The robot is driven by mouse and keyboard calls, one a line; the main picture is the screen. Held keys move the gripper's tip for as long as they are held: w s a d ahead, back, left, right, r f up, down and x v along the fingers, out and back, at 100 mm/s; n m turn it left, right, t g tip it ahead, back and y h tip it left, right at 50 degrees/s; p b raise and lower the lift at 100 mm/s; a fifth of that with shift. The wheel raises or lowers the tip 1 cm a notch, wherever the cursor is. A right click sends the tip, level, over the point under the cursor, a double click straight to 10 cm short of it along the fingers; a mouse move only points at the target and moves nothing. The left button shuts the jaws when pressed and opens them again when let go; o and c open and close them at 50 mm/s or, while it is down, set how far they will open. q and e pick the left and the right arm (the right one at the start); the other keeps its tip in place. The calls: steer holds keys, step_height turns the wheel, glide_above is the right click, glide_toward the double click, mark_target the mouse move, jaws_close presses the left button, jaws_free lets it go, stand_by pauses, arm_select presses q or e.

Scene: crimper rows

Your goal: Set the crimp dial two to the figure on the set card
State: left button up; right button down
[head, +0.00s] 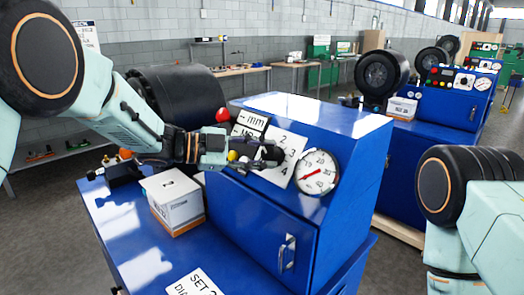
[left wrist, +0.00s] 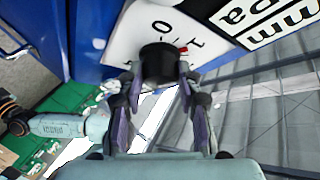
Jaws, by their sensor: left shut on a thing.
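My left gripper (head: 262,157) is at the sloped face of the blue crimper (head: 345,122). In the left wrist view, its fingers (left wrist: 158,105) are shut on a black dial knob (left wrist: 158,62). The knob sits on a white dial plate (left wrist: 120,48), with 0 and 1 readable near a small red mark. In the head view, the plate (head: 283,178) shows 2, 3 and 4 beside the gripper, which hides much of it. A white set card (head: 193,284) lies at the bottom edge. Its wording is cut off and I see no figure. My right gripper is out of frame.
A round gauge (head: 317,172) with a red needle is right of the dial plate. A black-and-white mm display (head: 251,123) and a red button (head: 223,115) are behind the gripper. A white box (head: 177,203) stands on the blue ledge. Another blue crimper (head: 455,100) stands behind.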

arm_select(q)
steer(key=m+g, duration=0.1)
steer(key=m, duration=0.1)
steer(key=m+g+y+p, duration=0.1)
steer(key=m, duration=0.1)
steer(key=r+m+y+p, duration=0.1)
steer(key=m, duration=0.1)
steer(key=shift+w+d+g, duration=0.1)
steer(key=shift+w+g, duration=0.1)
steer(key=shift+g, duration=0.2)
steer(key=m+y+p, duration=0.1)
steer(key=m, duration=0.2)
steer(key=m+g+y+p, duration=0.1)
steer(key=m+y+p, duration=0.1)
steer(key=shift+d+m, duration=0.15)
steer(key=shift+m, duration=0.25)
steer(key=m+y+p, duration=0.1)
steer(key=m+y, duration=0.1)
steer(key=m, duration=0.1)
steer(key=shift+s+d+m+y, duration=0.1)
steer(key=shift+d+m+y, duration=0.05)
steer(key=shift+m+y, duration=0.2)
steer(key=shift+m+t+y, duration=0.3)
steer(key=shift+m+y, duration=0.55)
steer(key=shift+m, duration=0.2)
steer(key=shift+s+f+m+y, duration=0.15)
steer(key=shift+m+y, duration=0.35)
steer(key=shift+m, duration=0.1)
steer(key=shift+t, duration=0.3)
